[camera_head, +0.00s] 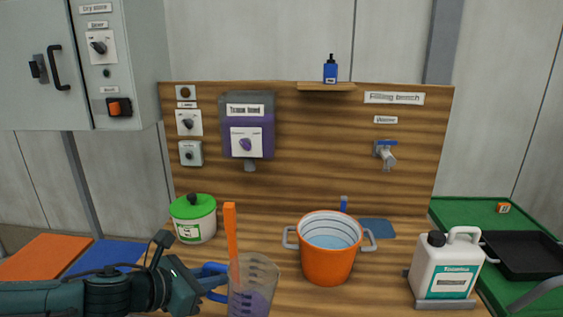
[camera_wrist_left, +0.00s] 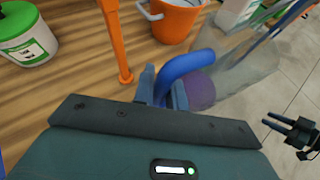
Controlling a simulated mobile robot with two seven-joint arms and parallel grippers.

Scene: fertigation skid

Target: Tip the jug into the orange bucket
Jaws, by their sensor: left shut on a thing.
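My left gripper (camera_head: 205,283) is shut on the blue handle of the clear jug (camera_head: 254,290), and the left wrist view shows its fingers (camera_wrist_left: 163,92) around that handle (camera_wrist_left: 188,65). The jug (camera_wrist_left: 232,62) holds purple liquid and is at the front of the bench, left of the orange bucket; its bottom is cut off in the head view. The orange bucket (camera_head: 327,262) stands upright on the bench, with grey side handles and pale blue liquid inside; part of it shows in the left wrist view (camera_wrist_left: 172,22). My right gripper (camera_wrist_left: 283,126) is open and empty in the left wrist view.
An orange upright bar (camera_head: 231,235) stands close to the jug. A green-lidded tub (camera_head: 194,219) is at the left, a white canister (camera_head: 446,268) at the right. A tap (camera_head: 386,154) and purple tank (camera_head: 247,125) are on the back panel. A blue mat (camera_head: 377,229) lies behind the bucket.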

